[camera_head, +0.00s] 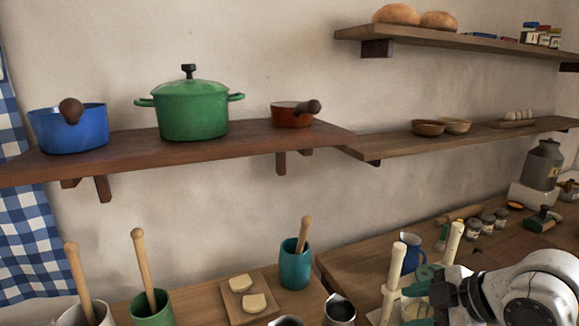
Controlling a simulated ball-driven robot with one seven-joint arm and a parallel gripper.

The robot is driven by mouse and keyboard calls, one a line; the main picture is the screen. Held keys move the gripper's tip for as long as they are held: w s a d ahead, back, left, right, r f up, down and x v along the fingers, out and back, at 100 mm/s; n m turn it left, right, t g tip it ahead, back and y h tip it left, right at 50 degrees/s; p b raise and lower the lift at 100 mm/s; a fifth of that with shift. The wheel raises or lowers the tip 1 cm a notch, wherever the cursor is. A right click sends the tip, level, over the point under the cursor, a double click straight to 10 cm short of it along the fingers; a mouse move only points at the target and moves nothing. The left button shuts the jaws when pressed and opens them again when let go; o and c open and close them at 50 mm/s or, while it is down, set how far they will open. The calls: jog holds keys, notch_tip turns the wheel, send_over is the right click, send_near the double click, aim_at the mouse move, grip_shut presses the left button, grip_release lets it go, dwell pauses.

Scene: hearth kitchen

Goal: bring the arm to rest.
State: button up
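My arm enters at the lower right as a white, rounded link. Its dark end, with my gripper (452,294), is over the right-hand wooden counter (345,262). The fingers cannot be made out, so I cannot tell whether they are open or shut, or whether they hold anything. Two upright cream posts (393,283) and some teal-green pieces (425,275) show just left of the dark end. I cannot tell whether it touches them.
A dark metal cup (340,309), a teal crock (295,264) and a board with bread slices (232,302) stand left of my arm. A blue jug (412,253) and spice jars (473,227) are behind it. A shelf (240,143) with pots hangs above.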

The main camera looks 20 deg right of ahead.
jog(key=s+a+f+m+g, duration=0.2)
jog(key=s+a+f+m, duration=0.25)
jog(key=f, duration=0.35)
jog(key=s+a+f+m+g, duration=0.1)
jog(key=s+a+f+m, duration=0.35)
jog(key=f, duration=0.45)
jog(key=s+d+f+m+g+h, duration=0.1)
jog(key=s+f+m+g, duration=0.1)
jog(key=s+f, duration=0.3)
jog(key=s+d+f+m+g+h, duration=0.1)
jog(key=s+f, duration=0.3)
jog(key=s, duration=0.6)
jog(key=shift+d+f+m+g+h, duration=0.35)
jog(key=shift+m+g+h, duration=0.25)
jog(key=shift+m+h, duration=0.25)
